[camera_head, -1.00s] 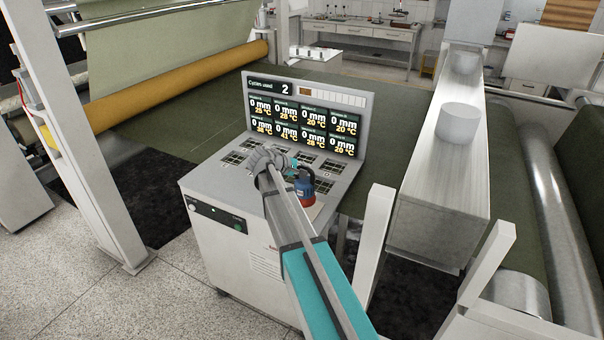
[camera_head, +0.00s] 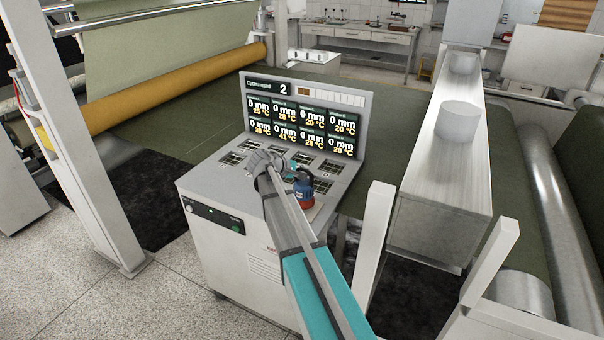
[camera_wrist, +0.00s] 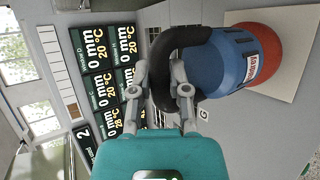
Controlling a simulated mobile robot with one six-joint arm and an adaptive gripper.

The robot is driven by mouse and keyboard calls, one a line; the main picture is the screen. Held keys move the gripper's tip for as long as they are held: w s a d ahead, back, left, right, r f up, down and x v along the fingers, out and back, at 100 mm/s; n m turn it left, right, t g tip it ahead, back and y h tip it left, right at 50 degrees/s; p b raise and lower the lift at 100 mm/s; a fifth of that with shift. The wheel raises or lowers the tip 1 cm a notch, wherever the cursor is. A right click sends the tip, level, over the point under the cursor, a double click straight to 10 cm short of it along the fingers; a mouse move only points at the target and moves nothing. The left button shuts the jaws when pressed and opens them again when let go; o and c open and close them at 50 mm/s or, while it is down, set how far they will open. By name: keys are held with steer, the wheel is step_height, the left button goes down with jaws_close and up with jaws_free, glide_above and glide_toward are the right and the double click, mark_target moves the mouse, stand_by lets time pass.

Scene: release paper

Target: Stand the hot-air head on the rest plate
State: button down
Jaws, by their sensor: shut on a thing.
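The hot-air head (camera_head: 304,192) has a blue body with a red end and a black curved handle. It is at the right front of the console top, and it also shows large in the wrist view (camera_wrist: 222,62). My gripper (camera_wrist: 166,88) is shut on the black handle; in the head view my gripper (camera_head: 294,167) is partly hidden behind my own arm. The pale beige rest plate (camera_wrist: 292,78) lies beyond the red end; its edge also shows in the head view (camera_head: 317,211). The head looks upright, red end down. I cannot tell whether it touches the plate.
A console display panel (camera_head: 305,115) stands behind, reading cycles used 2. Several dark grid windows (camera_head: 232,159) cover the console top (camera_head: 212,177). A long metal housing (camera_head: 425,205) stands to the right.

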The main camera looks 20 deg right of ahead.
steer(key=shift+f+b, duration=0.95)
steer(key=shift+f, duration=0.3)
steer(key=c, duration=0.6)
jaws_free()
steer(key=shift+s+a+r+p, duration=0.15)
steer(key=shift+a+r+p, duration=0.2)
steer(key=shift+a+r, duration=0.1)
steer(key=p+v, duration=0.5)
steer(key=v, duration=0.6)
steer(key=shift+p, duration=0.3)
steer(key=shift+s+f, duration=0.15)
